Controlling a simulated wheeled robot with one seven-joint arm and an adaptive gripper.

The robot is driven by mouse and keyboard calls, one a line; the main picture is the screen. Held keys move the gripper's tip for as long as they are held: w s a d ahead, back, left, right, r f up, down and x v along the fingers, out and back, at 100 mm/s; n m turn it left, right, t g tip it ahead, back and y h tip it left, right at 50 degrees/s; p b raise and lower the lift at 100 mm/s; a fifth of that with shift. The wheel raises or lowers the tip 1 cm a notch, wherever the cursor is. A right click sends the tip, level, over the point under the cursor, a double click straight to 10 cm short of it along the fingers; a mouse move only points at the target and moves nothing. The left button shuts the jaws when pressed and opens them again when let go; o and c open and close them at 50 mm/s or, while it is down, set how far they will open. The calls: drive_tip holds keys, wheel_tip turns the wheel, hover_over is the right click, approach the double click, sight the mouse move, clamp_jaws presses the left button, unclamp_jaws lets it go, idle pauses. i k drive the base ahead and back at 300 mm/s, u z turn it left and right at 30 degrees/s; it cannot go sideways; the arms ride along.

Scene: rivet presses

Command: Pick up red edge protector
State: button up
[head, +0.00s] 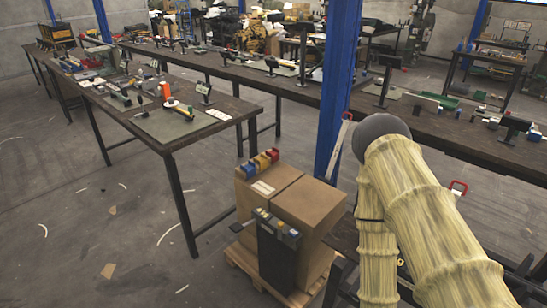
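A small red piece (272,155), which looks like the red edge protector, sits on top of a brown cardboard box (256,203). It is at the right end of a short row, beside a yellow piece (262,161) and a blue piece (248,170). My arm, in a pale yellow sleeve with a dark grey rounded joint, fills the lower right, to the right of the boxes. My gripper is not in view, so I cannot see its fingers or whether it holds anything.
A second box (310,207) stands beside the first on a wooden pallet (244,262), with a dark device (278,245) in front. A blue post (338,90) rises behind. A long workbench (150,95) with tools is at left. The floor at lower left is mostly open, with scraps.

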sight(275, 153)
drive_tip(key=u, duration=0.45)
drive_tip(key=i, duration=0.45)
drive_tip(key=u, duration=0.65)
drive_tip(key=i, duration=1.6)
drive_tip(key=z, duration=1.3)
drive_tip(key=i, duration=0.2)
drive_tip(key=z, duration=0.15)
